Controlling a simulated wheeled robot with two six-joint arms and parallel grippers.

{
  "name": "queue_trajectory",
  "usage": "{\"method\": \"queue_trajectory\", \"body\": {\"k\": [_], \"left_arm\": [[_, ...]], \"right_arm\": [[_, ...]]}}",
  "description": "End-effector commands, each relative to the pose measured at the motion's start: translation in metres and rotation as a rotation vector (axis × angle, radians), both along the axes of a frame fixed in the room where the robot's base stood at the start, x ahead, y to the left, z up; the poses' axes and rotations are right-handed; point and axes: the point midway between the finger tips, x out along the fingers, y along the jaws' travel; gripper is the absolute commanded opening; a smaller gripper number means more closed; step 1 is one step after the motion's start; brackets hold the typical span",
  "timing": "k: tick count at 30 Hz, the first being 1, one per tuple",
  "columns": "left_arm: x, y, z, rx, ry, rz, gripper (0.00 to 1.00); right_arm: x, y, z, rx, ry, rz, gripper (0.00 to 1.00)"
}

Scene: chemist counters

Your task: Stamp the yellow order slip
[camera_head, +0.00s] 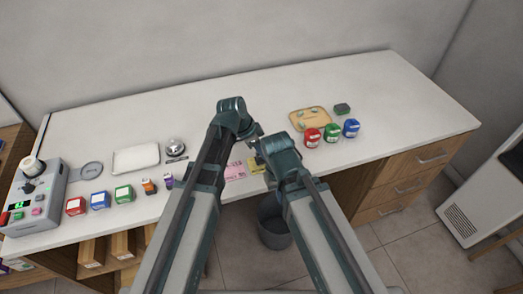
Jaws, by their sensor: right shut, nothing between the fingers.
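The yellow order slip (256,167) lies near the counter's front edge, partly covered by my right arm. A pink slip (235,171) lies just left of it. My right gripper (259,157) is small and mostly hidden by its own arm. It is shut and empty, over or beside the yellow slip; I cannot tell whether it touches. My left arm reaches up the middle, and its gripper cannot be made out clearly behind the links. A small dark green block (343,109) lies at the back right; I cannot tell whether it is a stamp or a pad.
A wooden tray (297,124) holds small pale green things. Red (312,138), green (332,133) and blue (351,128) containers stand before it. Left are a bell (176,147), white tray (135,159), small boxes (99,201) and a grey machine (42,198). A bin (272,232) stands below. The counter's back is clear.

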Motion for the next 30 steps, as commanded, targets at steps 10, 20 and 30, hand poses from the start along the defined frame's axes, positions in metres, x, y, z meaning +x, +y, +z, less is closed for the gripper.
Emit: {"method": "queue_trajectory", "body": {"k": [10, 20, 30], "left_arm": [[0.0, 0.0, 0.032, -0.002, -0.001, 0.0, 0.0], [0.0, 0.0, 0.057, -0.002, -0.001, 0.0, 0.0], [0.0, 0.0, 0.059, -0.002, -0.001, 0.0, 0.0]], "right_arm": [[0.0, 0.0, 0.032, 0.0, 0.0, 0.0, 0.0], [0.0, 0.0, 0.057, 0.0, 0.0, 0.0, 0.0], [0.0, 0.0, 0.059, 0.0, 0.0, 0.0, 0.0]]}}
